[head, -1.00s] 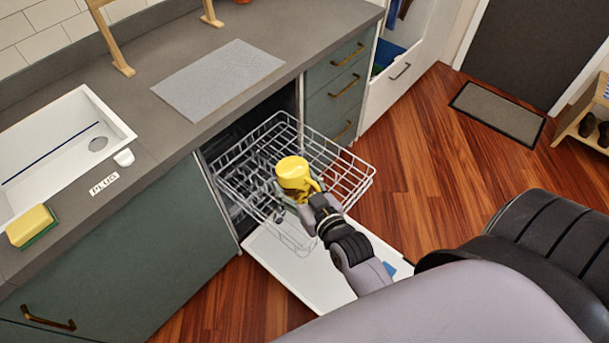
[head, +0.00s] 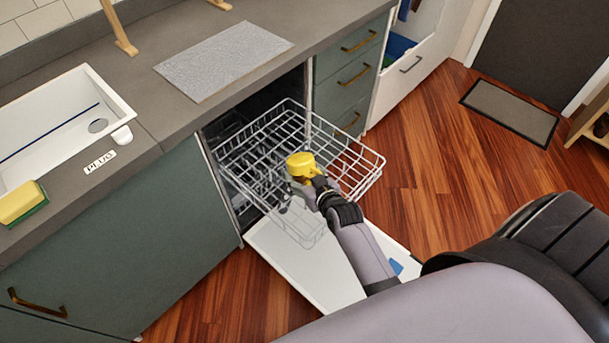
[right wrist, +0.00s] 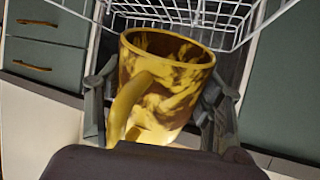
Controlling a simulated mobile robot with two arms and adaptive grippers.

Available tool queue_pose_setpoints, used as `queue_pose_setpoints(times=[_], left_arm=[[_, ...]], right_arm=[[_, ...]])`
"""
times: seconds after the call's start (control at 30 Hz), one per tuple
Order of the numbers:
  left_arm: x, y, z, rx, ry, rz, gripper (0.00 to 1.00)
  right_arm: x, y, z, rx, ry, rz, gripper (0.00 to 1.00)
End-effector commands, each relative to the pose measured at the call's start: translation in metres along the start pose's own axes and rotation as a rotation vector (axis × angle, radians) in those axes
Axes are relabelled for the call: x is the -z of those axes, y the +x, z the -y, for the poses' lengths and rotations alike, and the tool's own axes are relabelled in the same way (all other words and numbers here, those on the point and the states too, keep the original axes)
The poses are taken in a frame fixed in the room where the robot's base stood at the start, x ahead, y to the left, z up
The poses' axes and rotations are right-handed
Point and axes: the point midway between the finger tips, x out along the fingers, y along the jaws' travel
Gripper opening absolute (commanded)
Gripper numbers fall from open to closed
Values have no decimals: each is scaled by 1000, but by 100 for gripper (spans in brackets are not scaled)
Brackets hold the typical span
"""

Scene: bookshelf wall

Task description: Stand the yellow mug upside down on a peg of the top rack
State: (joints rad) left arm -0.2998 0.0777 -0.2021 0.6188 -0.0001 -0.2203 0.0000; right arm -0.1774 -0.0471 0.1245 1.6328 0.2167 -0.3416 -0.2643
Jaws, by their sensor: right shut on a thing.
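The yellow mug (head: 300,163) is at the front part of the pulled-out wire top rack (head: 372,170) in the head view. A plain yellow round face points up there. My right gripper (head: 302,182) is shut on the mug from the front. In the right wrist view the mug (right wrist: 178,100) sits between the two dark fingers of the gripper (right wrist: 160,108), its handle toward the camera at left. White rack wires (right wrist: 185,12) show behind it. The pegs under the mug are hidden, so contact cannot be told. My left gripper is not in view.
The dishwasher door (head: 290,265) is folded down below the rack. The counter (head: 160,125) above holds a grey mat (head: 222,68), a sink (head: 60,125) and a sponge (head: 22,203). Drawers (head: 350,75) stand right of the rack. Much of the rack looks empty.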

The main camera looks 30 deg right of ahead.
Motion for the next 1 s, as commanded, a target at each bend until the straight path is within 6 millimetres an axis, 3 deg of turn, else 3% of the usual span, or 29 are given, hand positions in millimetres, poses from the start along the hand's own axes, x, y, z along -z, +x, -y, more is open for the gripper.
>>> queue_pose_setpoints(times=[0.03, 0.57, 1.0], left_arm=[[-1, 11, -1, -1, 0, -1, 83], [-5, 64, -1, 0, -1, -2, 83], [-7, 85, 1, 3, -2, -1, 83]], right_arm=[[-8, 4, 0, 0, 1, -3, 35], [-53, 26, 0, 0, 1, -4, 35], [-86, 42, 0, -1, 0, -4, 35]])
